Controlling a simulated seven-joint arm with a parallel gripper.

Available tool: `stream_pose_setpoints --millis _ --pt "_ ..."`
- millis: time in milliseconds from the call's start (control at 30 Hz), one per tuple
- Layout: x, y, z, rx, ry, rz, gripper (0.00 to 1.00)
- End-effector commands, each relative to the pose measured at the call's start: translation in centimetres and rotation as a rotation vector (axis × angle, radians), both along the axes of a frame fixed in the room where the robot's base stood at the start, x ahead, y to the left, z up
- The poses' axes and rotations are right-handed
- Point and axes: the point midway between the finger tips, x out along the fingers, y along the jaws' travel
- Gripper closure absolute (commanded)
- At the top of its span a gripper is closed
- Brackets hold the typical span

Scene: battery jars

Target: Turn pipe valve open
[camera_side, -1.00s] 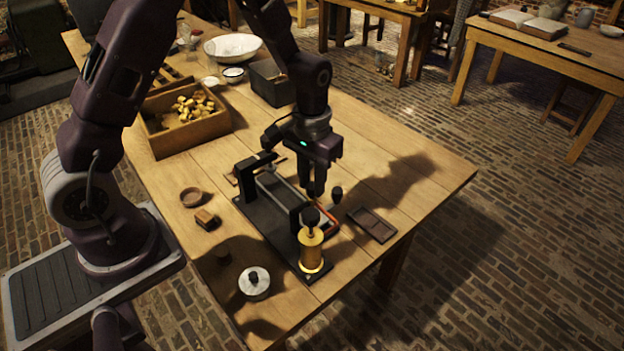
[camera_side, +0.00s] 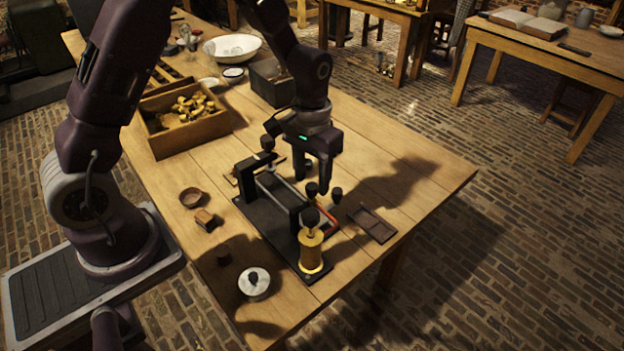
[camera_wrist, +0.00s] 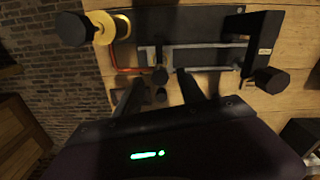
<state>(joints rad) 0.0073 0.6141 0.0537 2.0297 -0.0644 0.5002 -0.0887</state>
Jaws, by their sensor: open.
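A dark base plate (camera_side: 262,222) carries a brass cylinder (camera_side: 311,255) with a black knob (camera_side: 310,216) on top, black uprights, a grey pipe and an orange-red pipe (camera_side: 327,219). Small black knobs (camera_side: 312,189) stand near the orange-red pipe; which one is the valve handle is unclear. My gripper (camera_side: 312,180) hangs over this end of the apparatus, fingers down and apart. In the wrist view, my gripper's fingers are spread, with a black knob (camera_wrist: 160,75) showing between them near the tips. Contact cannot be told. The brass cylinder (camera_wrist: 115,27) lies to their left there.
A wooden box of brass pieces (camera_side: 188,146), a dark box (camera_side: 270,86) and a white bowl (camera_side: 232,48) stand farther back. A small round dish (camera_side: 193,197), a wooden block (camera_side: 205,220) and a white lidded disc (camera_side: 254,283) lie left. A dark tray (camera_side: 372,225) lies right.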

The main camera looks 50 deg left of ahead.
Motion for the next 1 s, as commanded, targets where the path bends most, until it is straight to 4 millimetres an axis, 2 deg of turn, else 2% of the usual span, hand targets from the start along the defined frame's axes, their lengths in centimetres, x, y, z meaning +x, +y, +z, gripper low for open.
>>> stream_pose_setpoints --millis 100,233,367,600,667,700,767,833,900,1000 --pt "0.2 0.0 2.7 0.0 -0.008 0.0 0.53" --pt "0.1 0.0 4.9 0.0 -0.006 -0.001 0.53" --pt "0.0 0.0 5.8 0.001 -0.003 0.0 0.53" --pt "0.0 0.0 5.8 0.0 -0.002 -0.001 0.53" --pt "-0.2 -0.1 6.6 -0.002 -0.014 -0.004 0.53" --pt "-0.6 -0.1 7.8 -0.003 -0.032 -0.009 0.53" --pt "-1.8 -0.3 10.4 -0.007 -0.077 -0.023 0.53" --pt "-4.3 -0.6 14.2 -0.011 -0.145 -0.045 0.53" --pt "-7.6 -0.8 17.6 -0.01 -0.217 -0.074 0.53" --pt "-12.8 -1.1 20.6 0.002 -0.319 -0.114 0.53"
